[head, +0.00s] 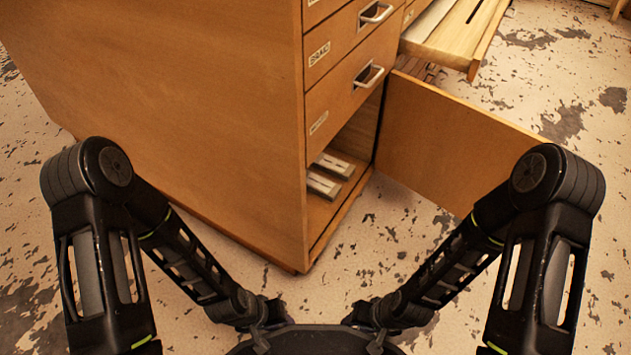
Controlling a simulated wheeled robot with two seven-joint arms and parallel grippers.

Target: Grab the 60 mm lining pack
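Two flat pale packs, a rear one (335,164) and a front one (322,184), lie side by side on the floor of the open lower compartment (350,199) of a wooden cabinet. I cannot read a size on either, so I cannot tell which is the 60 mm lining pack. The cabinet side hides part of the compartment. My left gripper (264,338) and my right gripper (377,339) are low at the bottom middle, folded close to my body and well apart from the packs. Their fingers are too small and partly hidden to judge.
The compartment's door (450,140) stands open to the right. Above the compartment are closed drawers with metal handles and labels, such as the lower drawer (340,100). A further drawer (462,52) is pulled out at the top right. The worn floor (375,235) before the cabinet is clear.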

